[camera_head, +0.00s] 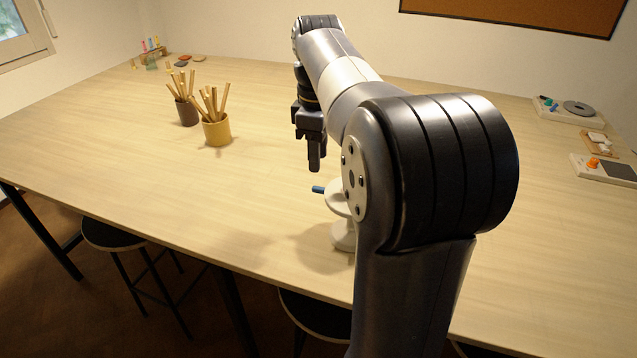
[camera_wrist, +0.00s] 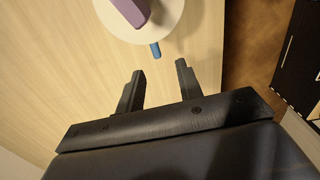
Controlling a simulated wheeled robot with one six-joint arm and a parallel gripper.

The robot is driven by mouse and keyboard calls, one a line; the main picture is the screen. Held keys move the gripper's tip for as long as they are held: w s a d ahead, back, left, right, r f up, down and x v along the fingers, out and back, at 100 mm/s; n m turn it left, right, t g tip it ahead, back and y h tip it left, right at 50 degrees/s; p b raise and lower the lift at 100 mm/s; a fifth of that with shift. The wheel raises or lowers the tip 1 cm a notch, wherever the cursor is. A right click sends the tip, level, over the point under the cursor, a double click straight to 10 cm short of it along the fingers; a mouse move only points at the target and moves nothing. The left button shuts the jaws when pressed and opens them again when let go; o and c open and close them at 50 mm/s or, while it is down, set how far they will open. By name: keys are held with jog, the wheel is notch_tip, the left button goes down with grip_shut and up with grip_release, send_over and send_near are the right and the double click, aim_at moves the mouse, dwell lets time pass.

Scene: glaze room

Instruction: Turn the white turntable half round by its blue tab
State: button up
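The white turntable (camera_head: 339,208) stands on the table near its front edge, mostly hidden behind my arm in the head view. Its blue tab (camera_head: 318,189) sticks out to the left. In the wrist view, part of the turntable (camera_wrist: 172,22) shows at the top, and the blue tab (camera_wrist: 155,49) points down toward my fingers. My gripper (camera_head: 315,166) points down above the table, beyond the tab in the head view. In the wrist view my gripper (camera_wrist: 158,75) is open, with nothing between the fingers, and the tab lies ahead of the gap, apart from both fingertips.
A purple block (camera_wrist: 132,11) rests on the turntable, partly cut off. A yellow cup (camera_head: 216,133) and a dark cup (camera_head: 187,114) of wooden sticks stand left. Small trays and devices (camera_head: 566,110) lie at the right. The table left of the turntable is clear.

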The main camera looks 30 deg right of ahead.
aim_at(318, 188)
jog(key=f, duration=0.7)
jog(key=shift+w+d+f, duration=0.2)
jog(key=shift+w+f, duration=0.1)
jog(key=shift+f, duration=0.1)
jog(key=shift+c, duration=0.2)
grip_shut()
